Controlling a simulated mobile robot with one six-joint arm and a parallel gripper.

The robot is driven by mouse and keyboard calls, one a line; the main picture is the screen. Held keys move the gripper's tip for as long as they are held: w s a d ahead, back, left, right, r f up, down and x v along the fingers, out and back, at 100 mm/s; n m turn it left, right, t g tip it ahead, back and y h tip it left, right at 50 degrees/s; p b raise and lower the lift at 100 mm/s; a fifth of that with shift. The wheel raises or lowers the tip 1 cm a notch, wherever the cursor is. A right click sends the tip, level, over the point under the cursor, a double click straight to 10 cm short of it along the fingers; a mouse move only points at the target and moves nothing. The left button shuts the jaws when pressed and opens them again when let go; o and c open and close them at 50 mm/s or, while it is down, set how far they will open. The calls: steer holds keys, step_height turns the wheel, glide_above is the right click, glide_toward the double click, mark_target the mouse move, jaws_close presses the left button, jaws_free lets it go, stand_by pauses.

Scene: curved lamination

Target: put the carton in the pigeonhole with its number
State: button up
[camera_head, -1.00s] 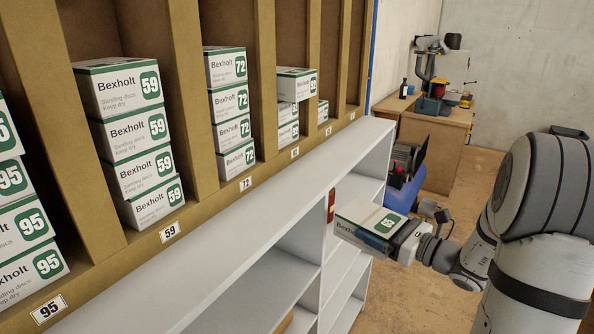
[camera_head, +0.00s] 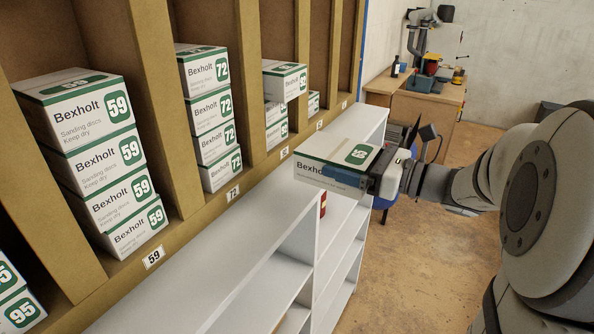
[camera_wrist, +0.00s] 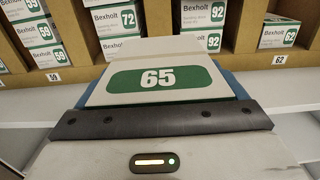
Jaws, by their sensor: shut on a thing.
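The carton (camera_head: 325,155) is white with a green edge and reads Bexholt. Pigeonhole number tags read 59 (camera_head: 153,257) and 72 (camera_head: 233,194). Tags farther right are too small to read in the head view. The wrist view shows a 62 tag (camera_wrist: 279,60). I see no tag reading 65; my carton hides part of the row there.
Stacks of 59 cartons (camera_head: 103,170) and 72 cartons (camera_head: 212,115) fill the nearer pigeonholes. Stacks of 92 cartons (camera_wrist: 203,14) and 62 cartons (camera_wrist: 279,32) stand farther right. Upright brown dividers (camera_head: 150,100) separate them. A white ledge (camera_head: 190,285) runs below. A workbench (camera_head: 420,105) stands behind.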

steer(key=w+a+f+p, duration=0.1)
steer(key=w+a, duration=0.1)
steer(key=w+a+f+p, duration=0.1)
steer(key=w+a, duration=0.1)
steer(key=a, duration=0.1)
steer(key=w+a+f, duration=0.1)
steer(key=a, duration=0.2)
steer(key=shift+w+a+f+p, duration=0.15)
steer(key=shift+w+a+p, duration=0.1)
steer(key=shift+w+p, duration=0.15)
step_height(320, 180, down, 3)
steer(key=shift+a+f+p, duration=0.1)
steer(key=shift+p, duration=0.45)
steer(key=shift+w+f, duration=0.15)
steer(key=shift+a+f, duration=0.1)
steer(key=shift+a, duration=0.05)
